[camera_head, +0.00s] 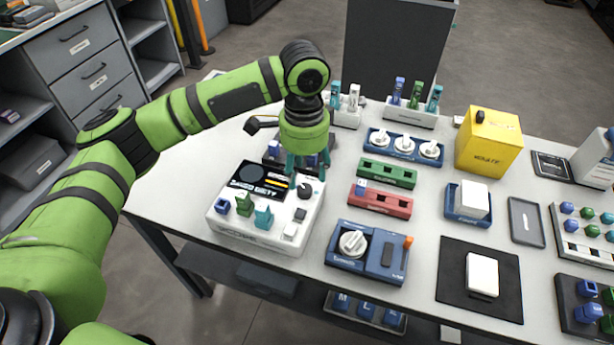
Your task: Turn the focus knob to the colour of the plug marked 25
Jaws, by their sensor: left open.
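My left gripper (305,167) points down over the back right part of a white console (255,236); its teal fingers are open. Just below the fingertips is a dark round knob (304,190); I cannot tell whether they touch it. The console has a black display (262,182) and three coloured plugs standing at its front: blue (222,206), green (244,205) and teal (264,217). Any numbers on the plugs are too small to read. A second knob, large and white (352,243), sits on a blue device (346,264) to the right. My right gripper is out of view.
Green (387,173) and red (381,203) strips lie right of the gripper. Behind them are a blue rack with white knobs (404,145) and white holders of coloured clips (409,112). A yellow box (489,142) stands further right. The white table's (168,195) left end is clear.

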